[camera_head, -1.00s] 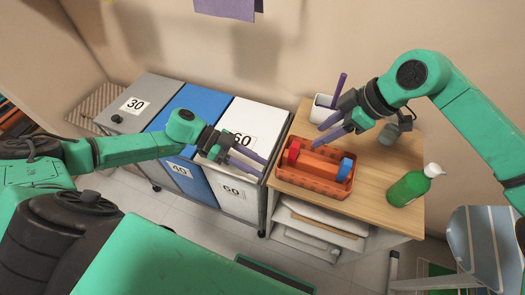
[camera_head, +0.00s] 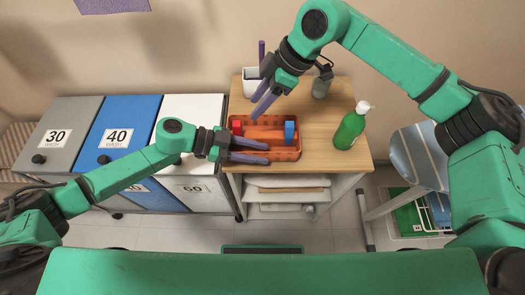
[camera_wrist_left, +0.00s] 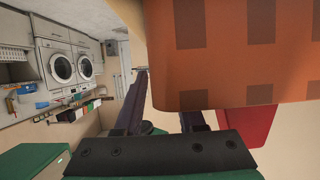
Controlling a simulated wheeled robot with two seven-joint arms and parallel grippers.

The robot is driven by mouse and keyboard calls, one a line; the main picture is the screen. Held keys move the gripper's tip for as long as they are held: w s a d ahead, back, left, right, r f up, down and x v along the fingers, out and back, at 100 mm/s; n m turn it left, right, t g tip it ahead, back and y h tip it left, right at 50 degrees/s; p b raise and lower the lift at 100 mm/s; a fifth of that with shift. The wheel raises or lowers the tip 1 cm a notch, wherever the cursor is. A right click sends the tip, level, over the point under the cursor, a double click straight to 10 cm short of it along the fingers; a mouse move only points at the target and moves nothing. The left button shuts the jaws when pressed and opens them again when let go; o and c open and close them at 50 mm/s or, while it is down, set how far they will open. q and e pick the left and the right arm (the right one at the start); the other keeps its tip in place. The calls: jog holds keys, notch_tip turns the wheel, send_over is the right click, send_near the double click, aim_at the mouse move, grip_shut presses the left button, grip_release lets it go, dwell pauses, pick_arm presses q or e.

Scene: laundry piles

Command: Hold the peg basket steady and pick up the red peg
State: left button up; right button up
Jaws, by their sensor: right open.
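The orange peg basket (camera_head: 288,155) stands on the wooden table top. In it the red peg (camera_head: 237,127) shows at the left end, beside orange pieces. My left gripper (camera_head: 268,152) is at the basket's front left, its two purple fingers apart, one over the basket and one along its front side. The left wrist view shows the basket wall (camera_wrist_left: 230,50) close up, hiding part of one finger, with a red piece (camera_wrist_left: 250,127) below it. My right gripper (camera_head: 257,105) is open and empty above the basket's back left, fingers pointing down; contact with the basket cannot be told.
A blue piece (camera_head: 289,131) is at the basket's right end. A green bottle (camera_head: 350,130) stands right of it. A white cup (camera_head: 250,84) and a grey jar (camera_head: 321,86) stand behind. Numbered bins, including a blue one (camera_head: 122,120), are at the left. The table's front right is clear.

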pick_arm(q)
jog(key=shift+x, duration=0.85)
jog(key=shift+a, duration=0.1)
grip_shut()
dwell(0.6)
